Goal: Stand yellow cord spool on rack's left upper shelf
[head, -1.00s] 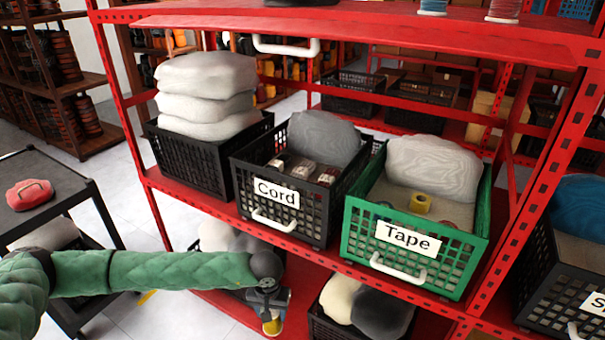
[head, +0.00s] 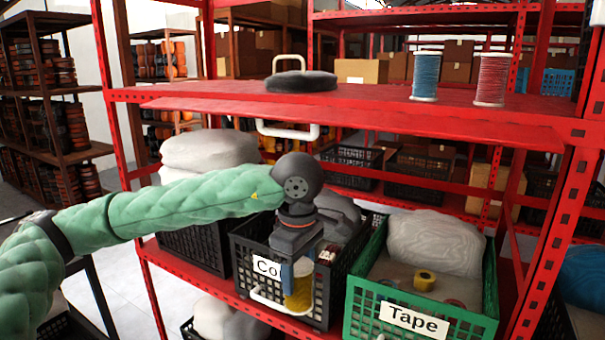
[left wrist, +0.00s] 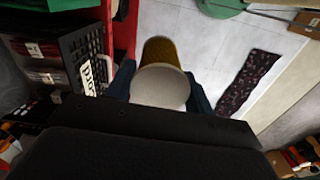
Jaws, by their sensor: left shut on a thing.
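The yellow cord spool (head: 297,287) is in my left gripper (head: 297,272), which is shut on it. In the head view the spool hangs upright in front of the black Cord bin and covers part of its label. The left wrist view shows the spool (left wrist: 160,85) with its pale end towards the camera, between the fingers. The rack's red upper shelf (head: 230,95) lies above and behind the gripper. On its left part is a dark round pad (head: 301,81) with a pale handle (head: 289,62) behind it. My right gripper is out of view.
A blue spool (head: 425,76) and a white-and-red spool (head: 492,79) stand on the upper shelf's right part. A white handle (head: 287,130) hangs below the shelf edge. The green Tape bin (head: 362,300) stands right of the black Cord bin (head: 240,250). The upper shelf's middle is clear.

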